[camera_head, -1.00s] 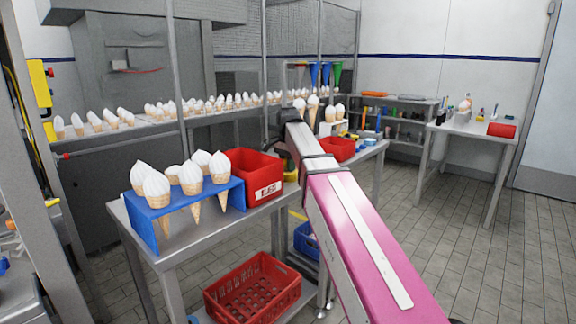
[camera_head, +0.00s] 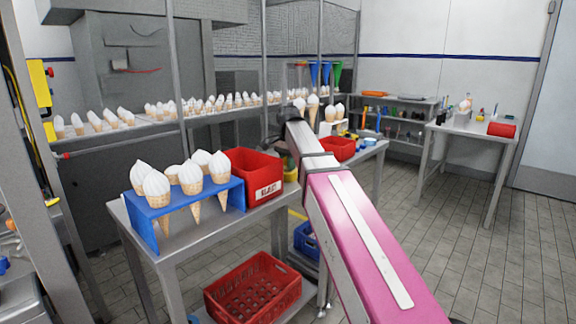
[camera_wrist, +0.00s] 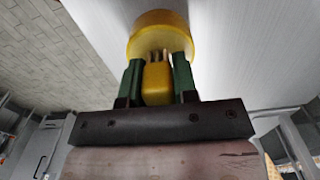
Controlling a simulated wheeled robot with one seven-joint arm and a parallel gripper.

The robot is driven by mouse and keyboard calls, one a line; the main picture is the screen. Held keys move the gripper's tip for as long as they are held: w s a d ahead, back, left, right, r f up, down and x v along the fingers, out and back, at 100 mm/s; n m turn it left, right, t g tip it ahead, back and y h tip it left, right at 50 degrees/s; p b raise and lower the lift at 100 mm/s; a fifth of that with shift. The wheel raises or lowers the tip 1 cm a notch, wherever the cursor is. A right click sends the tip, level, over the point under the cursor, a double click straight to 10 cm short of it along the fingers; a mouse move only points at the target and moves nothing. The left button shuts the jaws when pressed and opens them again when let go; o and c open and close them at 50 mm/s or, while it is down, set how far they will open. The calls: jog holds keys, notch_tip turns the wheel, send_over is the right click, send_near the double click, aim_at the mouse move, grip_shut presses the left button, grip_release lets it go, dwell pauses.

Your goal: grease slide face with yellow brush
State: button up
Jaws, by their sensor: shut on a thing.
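In the wrist view, my gripper (camera_wrist: 157,80) has two green fingers closed on the yellow brush (camera_wrist: 157,86), whose block-like yellow part lies between them. Thin bristle-like strips show just beyond that part. A round yellow piece (camera_wrist: 162,24) lies past the fingertips; I cannot tell whether it belongs to the brush or is a separate tub. A pale grey flat surface (camera_wrist: 235,45) fills the background behind it; I cannot tell whether this is the slide face. In the head view, my arm hides the gripper, and a small yellow thing (camera_head: 291,172) shows beside the red bin.
A steel table holds a blue rack (camera_head: 158,232) of filled cones and a red bin (camera_head: 252,172). A red crate (camera_head: 253,290) sits below. A conveyor (camera_head: 150,126) with rows of cones runs behind. A side table (camera_head: 472,128) stands right. The floor at right is clear.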

jog(key=shift+r, duration=3.25)
jog(key=shift+r, duration=0.1)
